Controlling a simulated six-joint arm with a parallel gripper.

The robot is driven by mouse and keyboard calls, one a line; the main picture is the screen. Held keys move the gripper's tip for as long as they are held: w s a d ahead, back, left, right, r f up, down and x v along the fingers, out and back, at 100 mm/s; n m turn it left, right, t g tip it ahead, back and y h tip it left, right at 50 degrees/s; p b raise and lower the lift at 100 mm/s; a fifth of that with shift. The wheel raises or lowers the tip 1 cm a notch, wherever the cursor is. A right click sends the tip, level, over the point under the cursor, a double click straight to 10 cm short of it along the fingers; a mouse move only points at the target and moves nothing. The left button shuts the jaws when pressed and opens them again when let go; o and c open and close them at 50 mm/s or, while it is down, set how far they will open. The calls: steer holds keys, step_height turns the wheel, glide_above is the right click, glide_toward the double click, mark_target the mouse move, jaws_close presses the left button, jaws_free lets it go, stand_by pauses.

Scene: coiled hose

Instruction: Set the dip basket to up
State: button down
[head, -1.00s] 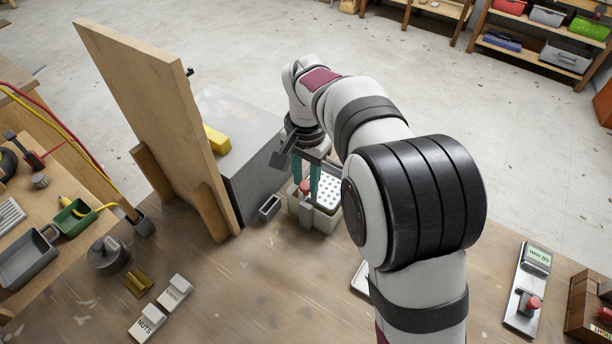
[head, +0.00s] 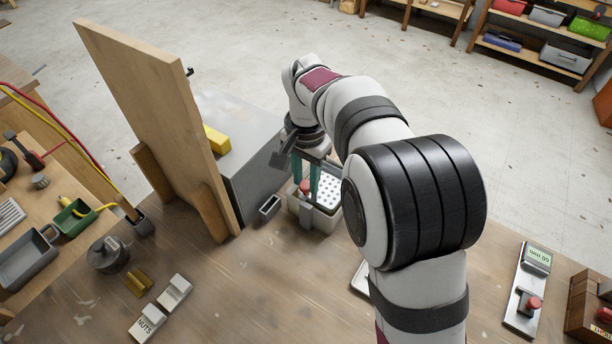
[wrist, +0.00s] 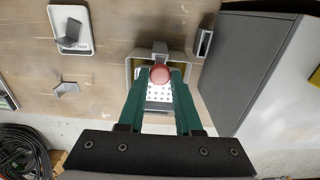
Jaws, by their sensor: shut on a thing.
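The dip basket (head: 327,190) is a white perforated tray inside a pale open-topped bin (head: 322,222). In the wrist view the perforated basket (wrist: 158,98) shows between and behind my fingers. A red knob (head: 305,187) sits on a grey post (head: 306,214) at the bin's near side. My gripper (head: 307,187) points down with its green fingers on either side of the knob. In the wrist view my gripper (wrist: 160,75) is shut on the red knob (wrist: 160,74), with the fingertips touching its sides. My arm covers part of the bin's right side in the head view.
A grey cabinet (head: 252,165) with a yellow block (head: 217,140) on top and a tall wooden board (head: 150,115) stand left of the bin. A small grey holder (head: 269,207) is close beside the bin.

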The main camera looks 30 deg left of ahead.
stand_by(0.3)
steer(key=shift+r, duration=0.8)
steer(key=c, duration=0.6)
jaws_free()
step_height(320, 180, up, 16)
steer(key=shift+f, duration=0.15)
